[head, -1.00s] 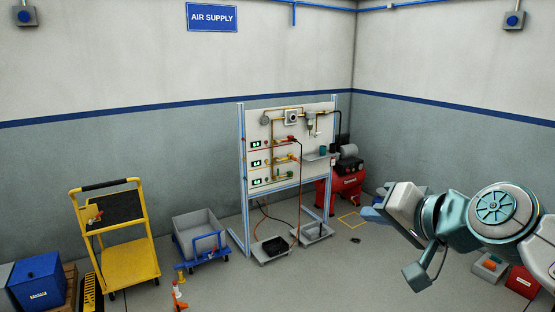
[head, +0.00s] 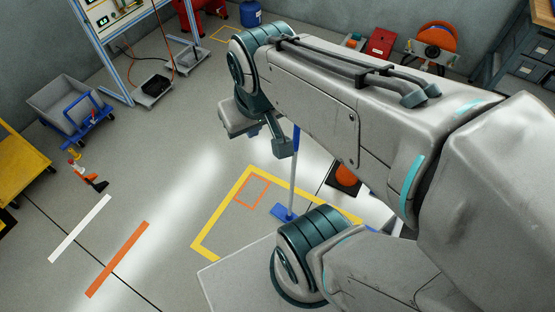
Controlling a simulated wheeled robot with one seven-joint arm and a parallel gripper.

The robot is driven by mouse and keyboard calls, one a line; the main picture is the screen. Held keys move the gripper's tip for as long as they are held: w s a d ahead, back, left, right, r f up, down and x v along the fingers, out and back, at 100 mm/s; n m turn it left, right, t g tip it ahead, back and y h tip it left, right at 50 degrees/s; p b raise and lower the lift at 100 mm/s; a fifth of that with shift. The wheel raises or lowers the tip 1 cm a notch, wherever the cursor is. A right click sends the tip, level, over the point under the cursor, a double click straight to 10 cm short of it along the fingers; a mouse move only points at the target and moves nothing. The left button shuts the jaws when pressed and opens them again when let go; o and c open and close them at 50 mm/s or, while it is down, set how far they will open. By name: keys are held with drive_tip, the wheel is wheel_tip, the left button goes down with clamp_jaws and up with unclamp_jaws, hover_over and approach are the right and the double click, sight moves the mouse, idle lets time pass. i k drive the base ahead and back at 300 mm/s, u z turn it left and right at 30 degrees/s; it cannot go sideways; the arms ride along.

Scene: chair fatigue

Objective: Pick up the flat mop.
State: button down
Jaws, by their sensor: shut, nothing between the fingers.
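The flat mop (head: 284,213) stands on the floor by the yellow floor marking, near the middle of the head view. Its blue head lies on the floor and its thin pale handle rises nearly upright, blue higher up. My arm hides the top of the handle. My gripper (head: 238,120) is at the far end of my arm, to the left of the handle in the picture and apart from the visible part of it.
A yellow-taped square (head: 222,219) surrounds a smaller orange square on the floor. A grey cart (head: 68,103), a yellow trolley (head: 20,170) and a test stand (head: 118,45) are at the left and back. Grey drawers (head: 530,60) stand at the right. Open floor lies at the lower left.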

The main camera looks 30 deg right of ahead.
sight(283, 214)
drive_tip(key=z, duration=0.05)
drive_tip(key=k, duration=0.5)
drive_tip(key=u, duration=0.7)
drive_tip(key=i, duration=0.85)
drive_tip(key=z, duration=3.05)
